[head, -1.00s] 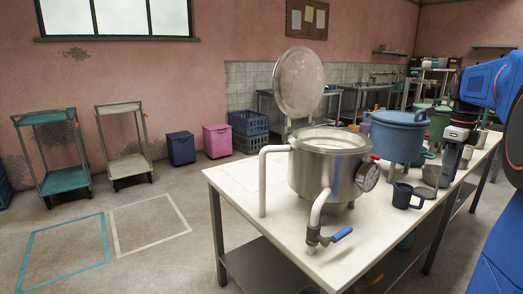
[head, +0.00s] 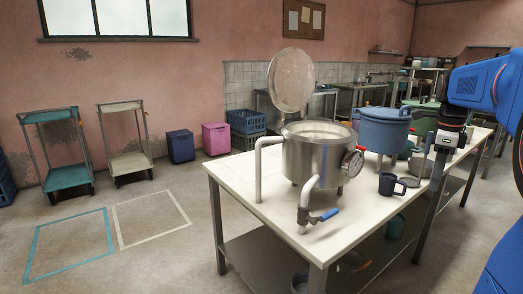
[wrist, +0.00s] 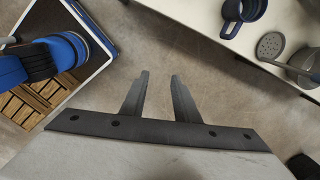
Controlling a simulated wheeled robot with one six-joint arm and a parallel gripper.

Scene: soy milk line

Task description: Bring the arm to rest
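My gripper (wrist: 159,80) shows in the wrist view with its two fingers apart and nothing between them, over bare concrete floor. In the head view my blue arm comes in from the right, and the gripper (head: 432,163) hangs downward at the right edge of the white table (head: 242,177). A dark blue mug (head: 388,184) stands on that table, left of the gripper. The mug also shows at the top of the wrist view (wrist: 252,9), apart from the fingers.
A steel cooker (head: 315,155) with raised lid, pipes and a blue-handled valve stands on the table. A blue pot (head: 383,131) is behind it. Two carts (head: 66,176) and pink and navy bins (head: 215,139) line the wall.

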